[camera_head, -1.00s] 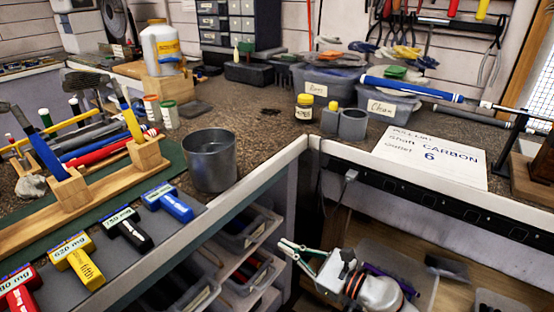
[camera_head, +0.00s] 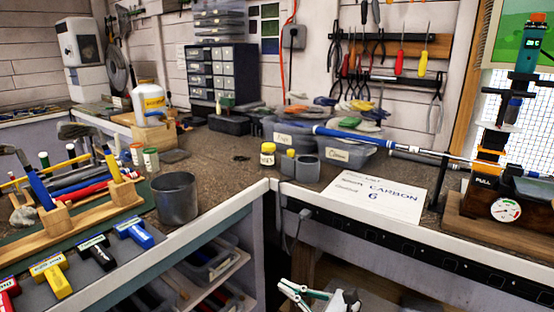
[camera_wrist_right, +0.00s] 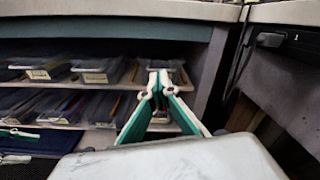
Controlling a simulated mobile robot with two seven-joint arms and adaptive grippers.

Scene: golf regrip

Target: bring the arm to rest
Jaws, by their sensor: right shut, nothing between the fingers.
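My right gripper (camera_head: 303,292) shows at the bottom of the head view, below the bench top and in front of the lower shelves. It also shows in the right wrist view (camera_wrist_right: 158,82), with its fingertips together and nothing between them. It touches nothing that I can see.
The bench edge (camera_head: 258,188) runs above my right gripper. Open shelves with bins (camera_head: 205,262) stand left of it. On the bench are a grey metal cup (camera_head: 176,200), a paper card (camera_head: 378,196), a wooden club rack (camera_head: 85,222) and a gauge stand (camera_head: 506,208).

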